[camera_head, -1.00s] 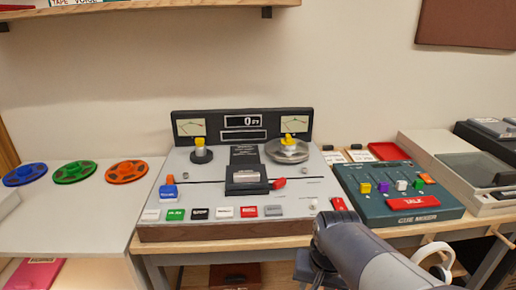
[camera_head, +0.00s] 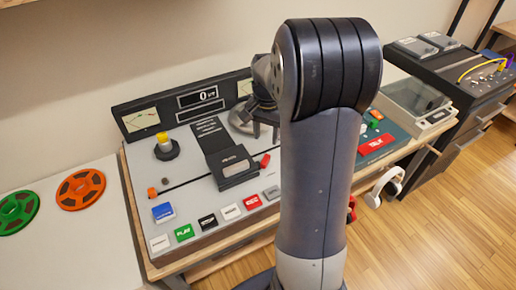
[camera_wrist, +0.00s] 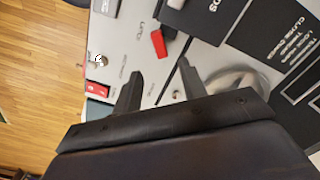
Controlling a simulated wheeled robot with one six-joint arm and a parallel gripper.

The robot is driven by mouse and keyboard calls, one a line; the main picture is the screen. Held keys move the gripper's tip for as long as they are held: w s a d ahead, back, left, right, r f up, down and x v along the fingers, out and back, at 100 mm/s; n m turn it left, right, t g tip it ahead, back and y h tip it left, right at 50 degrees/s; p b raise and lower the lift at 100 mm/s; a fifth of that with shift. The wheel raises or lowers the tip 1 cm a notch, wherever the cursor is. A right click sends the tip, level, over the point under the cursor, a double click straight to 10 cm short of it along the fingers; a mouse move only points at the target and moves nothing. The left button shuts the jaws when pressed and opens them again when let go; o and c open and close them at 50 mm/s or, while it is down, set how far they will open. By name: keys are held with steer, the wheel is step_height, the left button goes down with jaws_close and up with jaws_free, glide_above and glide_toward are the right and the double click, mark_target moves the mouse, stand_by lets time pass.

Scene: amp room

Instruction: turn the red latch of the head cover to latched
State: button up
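The head cover (camera_head: 230,165) is a black block in the middle of the grey tape deck (camera_head: 190,150). The small red latch (camera_head: 264,160) sticks out beside its right side. In the wrist view the red latch (camera_wrist: 158,43) lies beyond my fingertips, roughly in line with the gap between them. My gripper (camera_head: 266,131) hangs over the deck's right part, behind the latch in the head view. In the wrist view my gripper (camera_wrist: 159,82) has its two fingers spread with nothing between them. My arm hides much of the deck's right side.
A row of coloured buttons (camera_head: 208,221) runs along the deck's front. A knob with a yellow top (camera_head: 163,139) stands at its left. The cue mixer's red TALK button (camera_head: 376,144) shows right of my arm. Green and orange reels (camera_head: 80,189) lie left.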

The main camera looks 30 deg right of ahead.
mark_target(265, 159)
step_height(265, 159, down, 10)
steer(key=shift+f, duration=0.1)
steer(key=shift+c, duration=0.4)
jaws_close()
